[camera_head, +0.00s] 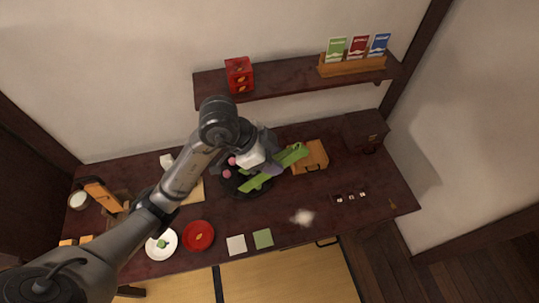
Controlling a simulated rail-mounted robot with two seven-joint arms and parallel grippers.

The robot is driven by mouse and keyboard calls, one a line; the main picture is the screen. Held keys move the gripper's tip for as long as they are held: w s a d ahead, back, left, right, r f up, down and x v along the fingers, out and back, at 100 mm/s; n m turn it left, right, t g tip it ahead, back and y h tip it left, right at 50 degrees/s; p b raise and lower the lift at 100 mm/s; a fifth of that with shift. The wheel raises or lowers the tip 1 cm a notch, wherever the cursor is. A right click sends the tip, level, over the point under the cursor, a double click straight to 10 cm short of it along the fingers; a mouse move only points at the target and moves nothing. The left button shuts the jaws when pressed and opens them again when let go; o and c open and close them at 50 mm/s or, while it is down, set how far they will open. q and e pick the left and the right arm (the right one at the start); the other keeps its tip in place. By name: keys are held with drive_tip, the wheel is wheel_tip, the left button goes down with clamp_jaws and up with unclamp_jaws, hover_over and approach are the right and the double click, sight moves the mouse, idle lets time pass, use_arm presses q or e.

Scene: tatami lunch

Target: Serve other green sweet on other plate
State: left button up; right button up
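My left gripper (272,170) hangs over the dark round tray (231,191) near the middle of the table. Its two long green fingers are spread apart, and I see nothing held between them. Pink sweets (227,174) show on the tray at the left of the gripper. The gripper covers much of the tray, so I cannot make out a green sweet there. A small green sweet (162,244) sits on the white plate (151,251) at the front left. The red plate (199,246) beside it bears only a small orange mark. My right gripper is not in view.
A white square (236,244) and a green square (263,239) lie at the front edge. A wooden box (314,154) and a dark box (365,130) stand at the back right. A shelf (290,78) runs above.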

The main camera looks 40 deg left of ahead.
use_arm(q)
drive_tip(key=w+a+f+n+t+b, duration=0.1)
drive_tip(key=w+a+f, duration=0.3)
drive_tip(key=f, duration=0.5)
drive_tip(key=w+a+f+n+t+b, duration=0.1)
drive_tip(key=w+a+f, duration=0.4)
drive_tip(key=f, duration=0.5)
drive_tip(key=w+a+f+n+t+b, duration=0.1)
drive_tip(key=w+a+f, duration=0.4)
drive_tip(key=f, duration=0.5)
drive_tip(key=shift+w+n+t, duration=0.45)
drive_tip(key=shift+n+t, duration=0.35)
drive_tip(key=shift+t, duration=0.2)
drive_tip(key=shift+f, duration=0.1)
drive_tip(key=shift+f, duration=0.1)
wheel_tip(320, 180, down, 10)
drive_tip(key=b, duration=1.1)
drive_tip(key=shift+b, duration=0.3)
